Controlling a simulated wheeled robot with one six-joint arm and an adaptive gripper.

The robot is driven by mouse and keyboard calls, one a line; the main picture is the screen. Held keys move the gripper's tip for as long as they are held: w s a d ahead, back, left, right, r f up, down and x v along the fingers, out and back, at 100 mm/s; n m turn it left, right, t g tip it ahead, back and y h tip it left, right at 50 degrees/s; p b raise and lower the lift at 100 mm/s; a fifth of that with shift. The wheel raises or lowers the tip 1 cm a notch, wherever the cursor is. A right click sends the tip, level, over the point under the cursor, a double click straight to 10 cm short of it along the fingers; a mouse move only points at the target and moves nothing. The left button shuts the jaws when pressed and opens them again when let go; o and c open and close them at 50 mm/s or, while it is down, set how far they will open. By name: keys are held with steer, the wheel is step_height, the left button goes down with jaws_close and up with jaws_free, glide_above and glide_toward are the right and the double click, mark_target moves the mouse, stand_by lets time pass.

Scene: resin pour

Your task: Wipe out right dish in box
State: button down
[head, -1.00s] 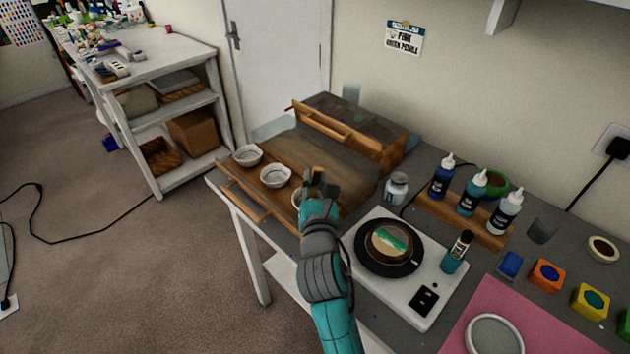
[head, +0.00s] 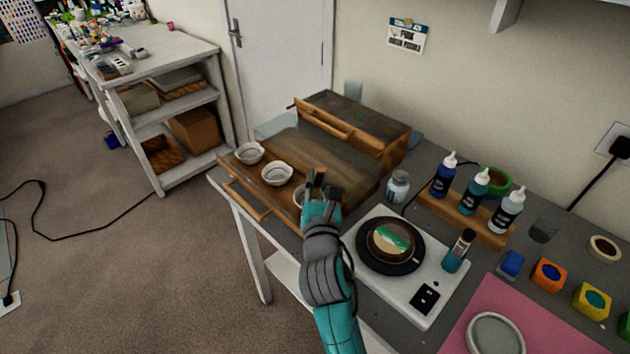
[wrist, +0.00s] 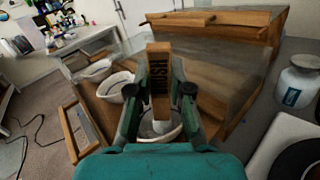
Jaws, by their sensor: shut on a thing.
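The right dish (head: 301,196) is a small white bowl in the front of the open wooden box (head: 343,160), partly hidden behind my gripper (head: 318,184). In the wrist view the right dish (wrist: 172,132) lies below my fingers. My gripper (wrist: 160,92) is shut on a wooden-handled brush (wrist: 159,70) with lettering on it. The brush stands roughly upright and its pale lower end is over or inside the dish; contact is hard to tell. The middle dish (head: 277,173) and left dish (head: 249,153) sit in a row to the left.
A turntable with a round piece (head: 390,241) stands on a white base to the right. A white jar (head: 397,187) and dropper bottles (head: 468,194) on a wooden rack stand behind it. A wooden frame (head: 246,199) juts out at the box's front left.

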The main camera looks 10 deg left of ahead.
steer(key=shift+w, duration=0.5)
steer(key=shift+a, duration=0.4)
steer(key=shift+s+a, duration=0.15)
steer(key=shift+s, duration=0.45)
steer(key=shift+d, duration=0.5)
steer(key=shift+w+d, duration=0.2)
steer(key=shift+w, duration=0.1)
steer(key=shift+w+a, duration=0.2)
steer(key=shift+w, duration=0.1)
steer(key=shift+a, duration=0.35)
steer(key=shift+s+a, duration=0.15)
steer(key=shift+s, duration=0.1)
steer(key=shift+s+d, duration=0.2)
steer(key=shift+s, duration=0.15)
steer(key=shift+d, duration=0.25)
steer(key=shift+w+d, duration=0.25)
steer(key=shift+w+a, duration=0.15)
steer(key=shift+w, duration=0.15)
steer(key=shift+s+a, duration=0.25)
